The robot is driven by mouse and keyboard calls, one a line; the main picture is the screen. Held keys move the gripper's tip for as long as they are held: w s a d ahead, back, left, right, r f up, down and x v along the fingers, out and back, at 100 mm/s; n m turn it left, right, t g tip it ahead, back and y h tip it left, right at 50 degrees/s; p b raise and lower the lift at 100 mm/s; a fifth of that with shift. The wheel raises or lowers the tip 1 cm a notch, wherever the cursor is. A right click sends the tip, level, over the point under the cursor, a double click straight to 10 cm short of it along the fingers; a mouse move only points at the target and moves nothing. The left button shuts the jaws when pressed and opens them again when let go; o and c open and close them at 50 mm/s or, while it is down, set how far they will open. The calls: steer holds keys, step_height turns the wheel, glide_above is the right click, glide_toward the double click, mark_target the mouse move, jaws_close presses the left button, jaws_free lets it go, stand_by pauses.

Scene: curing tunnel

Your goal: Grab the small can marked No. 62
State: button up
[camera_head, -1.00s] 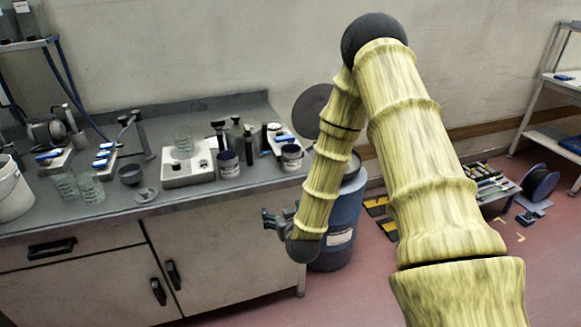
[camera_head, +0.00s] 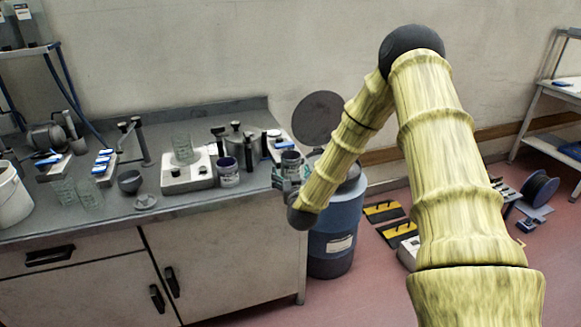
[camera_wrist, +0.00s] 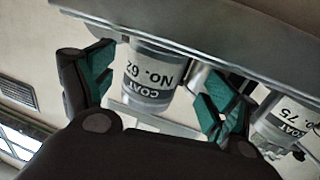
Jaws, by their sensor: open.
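The small can marked No. 62 (camera_wrist: 153,74) shows upside down in the wrist view, with a white and grey label reading COAT NO. 62. It lies between the two teal-padded fingers of my open gripper (camera_wrist: 160,78). I cannot tell how far the fingers reach around it; no grip is seen. In the head view this can (camera_head: 291,160) stands near the bench's right end, with my gripper (camera_head: 285,182) close at its front, partly hiding it. Another can, marked No. 75 (camera_wrist: 285,125), is to the right in the wrist view; in the head view it (camera_head: 228,172) stands further left.
A hotplate (camera_head: 187,180) with a glass beaker stands left of the cans. Dark-handled tools (camera_head: 248,150) and a blue-topped box (camera_head: 282,143) are behind. A blue drum (camera_head: 335,235) with a raised round lid (camera_head: 318,117) stands just right of the bench (camera_head: 225,255).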

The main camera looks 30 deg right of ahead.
mark_target(293, 172)
steer(key=x, duration=0.1)
steer(key=p+x, duration=0.1)
steer(key=x, duration=0.1)
steer(key=shift+w+d, duration=0.1)
steer(key=shift+d, duration=0.3)
steer(key=shift+w+d, duration=0.15)
steer(key=shift+w, duration=0.35)
steer(key=shift+c, duration=0.2)
steer(key=c, duration=1.2)
steer(key=shift+o, duration=0.2)
steer(key=shift+r, duration=0.2)
